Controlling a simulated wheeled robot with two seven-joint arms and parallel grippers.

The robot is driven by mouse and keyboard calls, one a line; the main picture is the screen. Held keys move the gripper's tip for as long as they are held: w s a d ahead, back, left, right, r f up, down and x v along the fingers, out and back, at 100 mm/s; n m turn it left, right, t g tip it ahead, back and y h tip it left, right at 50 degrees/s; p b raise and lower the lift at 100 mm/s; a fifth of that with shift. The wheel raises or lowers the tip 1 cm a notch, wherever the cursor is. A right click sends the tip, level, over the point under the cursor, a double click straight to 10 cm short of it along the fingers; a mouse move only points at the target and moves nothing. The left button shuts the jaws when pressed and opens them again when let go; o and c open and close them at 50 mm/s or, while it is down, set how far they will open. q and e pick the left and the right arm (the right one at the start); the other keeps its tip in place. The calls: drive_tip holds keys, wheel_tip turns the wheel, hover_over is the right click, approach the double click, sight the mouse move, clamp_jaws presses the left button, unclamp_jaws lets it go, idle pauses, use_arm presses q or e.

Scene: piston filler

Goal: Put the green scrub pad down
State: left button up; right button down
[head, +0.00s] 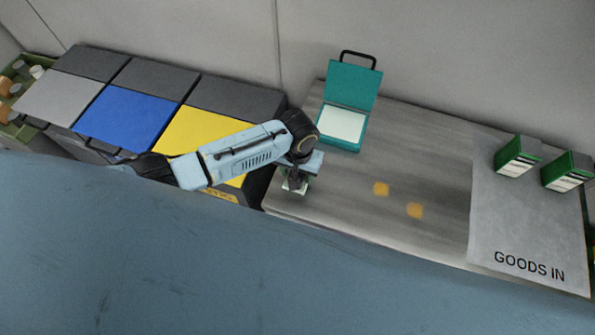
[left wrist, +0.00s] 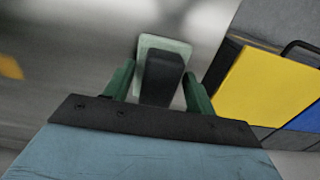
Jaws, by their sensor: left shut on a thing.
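The green scrub pad is a pale green slab with a dark grip on top. In the left wrist view the pad (left wrist: 147,46) shows beyond my left gripper (left wrist: 160,88), whose two green fingers stand on either side of the dark grip, shut on it. In the head view the left gripper (head: 296,181) points down at the left end of the grey table (head: 345,210), and a bit of the pad (head: 290,187) shows beneath it. I cannot tell whether the pad touches the table. My right gripper is in neither view.
An open teal case (head: 351,85) stands behind the gripper. Two orange patches (head: 381,189) mark the bare table to the right. A grey "GOODS IN" mat (head: 510,220) bears two green boxes (head: 516,158). Bins with grey, blue and yellow lids (head: 200,133) stand left.

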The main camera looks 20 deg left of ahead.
use_arm(q)
drive_tip(key=o, duration=0.7)
drive_tip(key=shift+f, duration=0.1)
drive_tip(key=shift+o, duration=0.9)
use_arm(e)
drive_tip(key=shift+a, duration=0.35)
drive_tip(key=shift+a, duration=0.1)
use_arm(q)
wheel_tip(320, 180, up, 12)
drive_tip(key=p, duration=0.4)
drive_tip(key=shift+r, duration=0.2)
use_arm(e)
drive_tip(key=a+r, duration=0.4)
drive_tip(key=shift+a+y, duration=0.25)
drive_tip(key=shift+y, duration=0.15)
use_arm(q)
drive_tip(key=shift+d, duration=0.1)
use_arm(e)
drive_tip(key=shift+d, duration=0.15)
